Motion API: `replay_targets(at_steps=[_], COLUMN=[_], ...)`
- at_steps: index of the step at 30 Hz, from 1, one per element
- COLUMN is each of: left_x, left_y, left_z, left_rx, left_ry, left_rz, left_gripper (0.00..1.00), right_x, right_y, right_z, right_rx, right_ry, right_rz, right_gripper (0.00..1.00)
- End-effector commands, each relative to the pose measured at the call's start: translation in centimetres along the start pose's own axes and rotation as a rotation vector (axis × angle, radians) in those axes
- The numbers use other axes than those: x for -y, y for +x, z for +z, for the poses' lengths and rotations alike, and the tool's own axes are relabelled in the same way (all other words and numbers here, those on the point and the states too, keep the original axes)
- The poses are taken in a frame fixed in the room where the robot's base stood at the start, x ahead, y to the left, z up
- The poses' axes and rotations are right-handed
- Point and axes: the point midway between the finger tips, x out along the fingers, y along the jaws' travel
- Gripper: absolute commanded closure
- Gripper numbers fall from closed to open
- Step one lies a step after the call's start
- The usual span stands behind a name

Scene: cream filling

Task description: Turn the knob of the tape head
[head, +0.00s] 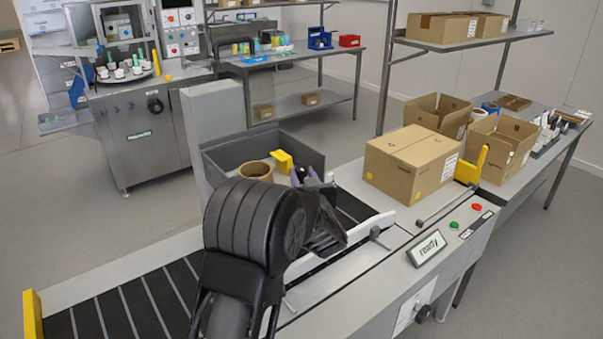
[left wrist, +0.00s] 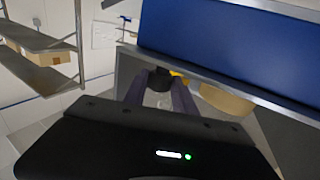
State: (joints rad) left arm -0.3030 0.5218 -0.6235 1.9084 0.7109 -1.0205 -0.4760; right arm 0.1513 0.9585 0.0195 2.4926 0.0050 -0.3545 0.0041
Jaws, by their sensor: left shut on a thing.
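The tape head (head: 290,140) is a dark grey open-topped housing over the conveyor, with a brown tape roll (head: 257,171) and a yellow part (head: 282,160) in it. My left gripper (head: 318,178) is at the right side of the tape head, beside the yellow part. In the left wrist view, my left gripper's purple-grey fingers (left wrist: 160,95) are shut on a small black knob (left wrist: 160,80). The tape roll (left wrist: 228,100) shows to the right of the fingers. In the head view my arm and gripper hide the knob. My right gripper is not in view.
A closed carton (head: 405,165) stands on the machine table to the right. A ready sign (head: 427,248) and red and green buttons (head: 466,216) are on the near right edge. Open boxes (head: 500,147) stand behind. The conveyor's left part (head: 130,305) is clear.

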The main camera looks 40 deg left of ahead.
Motion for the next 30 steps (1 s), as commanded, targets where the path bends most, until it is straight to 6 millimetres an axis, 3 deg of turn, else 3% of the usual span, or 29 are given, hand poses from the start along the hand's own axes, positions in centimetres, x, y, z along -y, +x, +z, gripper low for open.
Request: replay_targets(at_steps=[13, 29, 30], left_x=[-0.6, -0.5, -0.5], left_y=[0.1, 0.1, 0.1], left_z=[0.0, 0.0, 0.0], left_rx=[0.000, 0.000, 0.000], left_ry=[0.002, 0.001, 0.001], left_rz=[-0.262, -0.303, -0.303], left_gripper=[1.00, 1.00, 0.65], right_x=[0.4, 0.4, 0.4], right_y=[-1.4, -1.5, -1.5], right_z=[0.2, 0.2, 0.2], right_rx=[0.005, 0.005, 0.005], right_ry=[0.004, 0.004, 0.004], right_rz=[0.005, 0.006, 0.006], right_gripper=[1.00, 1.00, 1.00])
